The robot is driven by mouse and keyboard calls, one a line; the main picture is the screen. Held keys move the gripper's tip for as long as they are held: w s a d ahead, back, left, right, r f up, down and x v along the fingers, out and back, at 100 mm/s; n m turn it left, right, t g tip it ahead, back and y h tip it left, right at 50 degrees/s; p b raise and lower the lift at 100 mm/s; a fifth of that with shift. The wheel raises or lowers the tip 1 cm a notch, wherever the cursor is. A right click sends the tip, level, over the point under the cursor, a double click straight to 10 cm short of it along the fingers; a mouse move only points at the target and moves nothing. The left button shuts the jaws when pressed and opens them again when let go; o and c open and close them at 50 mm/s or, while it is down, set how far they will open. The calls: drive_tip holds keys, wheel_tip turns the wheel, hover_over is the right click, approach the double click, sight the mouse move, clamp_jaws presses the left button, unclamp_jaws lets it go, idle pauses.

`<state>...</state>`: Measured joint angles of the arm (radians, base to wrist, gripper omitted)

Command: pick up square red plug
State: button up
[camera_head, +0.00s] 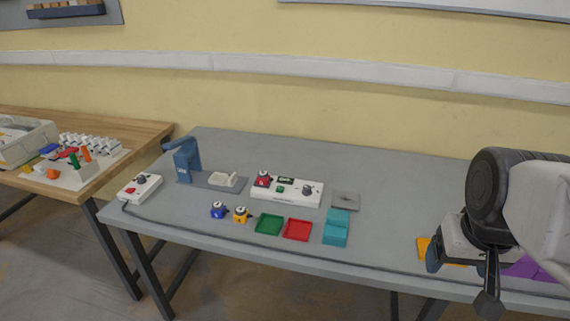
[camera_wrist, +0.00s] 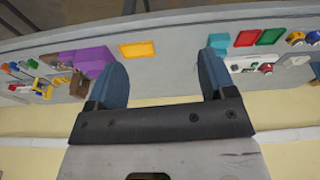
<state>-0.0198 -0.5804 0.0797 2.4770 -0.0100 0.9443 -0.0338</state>
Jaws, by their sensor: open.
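The red plug (camera_head: 263,178) stands upright on the left end of a white socket box (camera_head: 287,198) at the middle of the grey table. Its square shape is too small to make out. In the wrist view, a small red thing that looks like this plug (camera_wrist: 266,68) shows at the right. My gripper (camera_head: 461,279) is at the right of the table, well away from the plug. In the wrist view my gripper (camera_wrist: 160,66) has its blue fingers wide apart with nothing between them.
A dark plug (camera_head: 308,190) sits on the same box's right end. Teal blocks (camera_head: 336,232) stand right of the trays. A blue upright tool (camera_head: 184,160) stands back left.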

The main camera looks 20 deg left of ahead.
drive_tip(key=w+a+r+n, duration=0.2)
drive_tip(key=w+a, duration=0.2)
drive_tip(key=w, duration=0.4)
drive_tip(key=w+a+r+n, duration=0.1)
drive_tip(key=w+a+n, duration=0.15)
drive_tip(key=w, duration=0.55)
drive_tip(key=n+g, duration=0.3)
drive_tip(key=n, duration=1)
hover_over(263, 172)
drive_tip(key=f, duration=2.1)
drive_tip(key=shift+s+d+f, duration=0.15)
drive_tip(key=shift+d, duration=0.15)
drive_tip(key=shift+a+f, duration=0.15)
drive_tip(key=shift+a, duration=0.05)
drive_tip(key=shift+f, duration=1.3)
